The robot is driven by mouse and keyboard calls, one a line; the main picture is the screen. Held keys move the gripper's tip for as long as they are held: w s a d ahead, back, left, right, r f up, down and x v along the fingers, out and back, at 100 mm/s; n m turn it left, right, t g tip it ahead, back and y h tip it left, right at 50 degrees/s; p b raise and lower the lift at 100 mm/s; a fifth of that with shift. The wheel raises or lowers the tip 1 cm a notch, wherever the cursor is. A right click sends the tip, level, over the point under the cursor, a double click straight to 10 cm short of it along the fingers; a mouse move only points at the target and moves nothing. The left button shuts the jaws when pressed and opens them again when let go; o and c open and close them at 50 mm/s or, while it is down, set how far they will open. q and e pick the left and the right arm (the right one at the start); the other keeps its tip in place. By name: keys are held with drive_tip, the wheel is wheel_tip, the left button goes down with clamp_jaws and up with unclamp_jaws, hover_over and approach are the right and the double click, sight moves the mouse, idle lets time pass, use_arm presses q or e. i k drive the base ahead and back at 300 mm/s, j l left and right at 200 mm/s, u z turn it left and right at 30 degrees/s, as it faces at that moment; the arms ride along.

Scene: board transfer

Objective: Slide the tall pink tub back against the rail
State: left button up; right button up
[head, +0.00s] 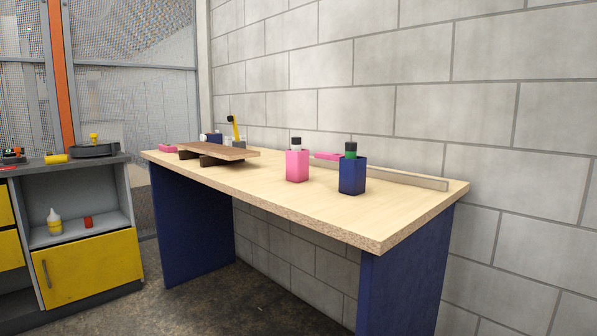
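The tall pink tub (297,167) stands upright on the wooden worktable (230,188), near the middle of its top. Something with a white body and black cap sticks out of its top. The rail (400,177), a low pale wooden strip, runs along the table's back edge by the wall. The tub stands forward of the rail with bare tabletop between them. Neither of my grippers shows in the head view.
A dark blue tub (352,176) holding a green, black-capped item stands right of the pink tub. A flat pink item (327,156) lies behind, near the rail. A brown board (218,151) rests on supports at left. The table's front right is clear.

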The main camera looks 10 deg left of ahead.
sight(297, 162)
drive_tip(key=j+z, duration=0.15)
drive_tip(key=z, duration=0.3)
drive_tip(key=i+j+z, duration=0.1)
drive_tip(key=z, duration=0.35)
drive_tip(key=j+z, duration=0.35)
drive_tip(key=j, duration=0.55)
drive_tip(key=j+z, duration=0.4)
drive_tip(key=j, duration=1)
drive_tip(key=k+j, duration=0.1)
drive_tip(key=j, duration=0.4)
